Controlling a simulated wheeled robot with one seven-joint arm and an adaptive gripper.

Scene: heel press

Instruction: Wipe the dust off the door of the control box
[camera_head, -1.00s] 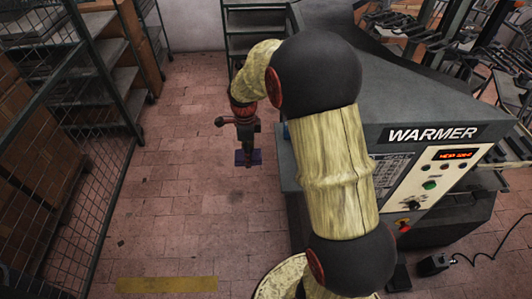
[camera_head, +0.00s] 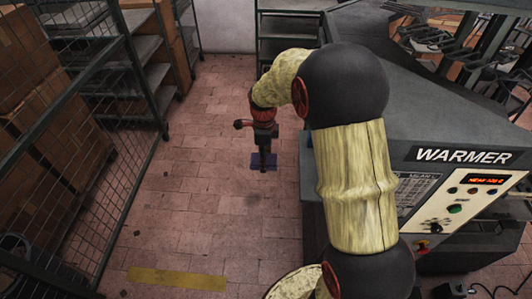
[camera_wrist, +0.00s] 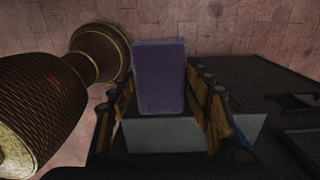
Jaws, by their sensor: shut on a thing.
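My gripper (camera_head: 264,145) hangs over the tiled floor at the end of my arm, left of the WARMER machine. It is shut on a purple pad (camera_head: 258,161), which shows below the fingers. In the wrist view the pad (camera_wrist: 160,78) stands up between the two fingers (camera_wrist: 165,120), with a grey block (camera_wrist: 165,134) at its near end. The pad appears to touch nothing besides the gripper. I cannot make out a control box door or any dust in these frames.
The dark WARMER machine (camera_head: 460,120) with its control panel (camera_head: 462,200) stands close at right. Shelving (camera_head: 150,60) and a mesh fence (camera_head: 115,150) line the left. Another rack (camera_head: 285,35) stands behind. Open tiled floor (camera_head: 200,200) with a yellow strip (camera_head: 177,279) lies between.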

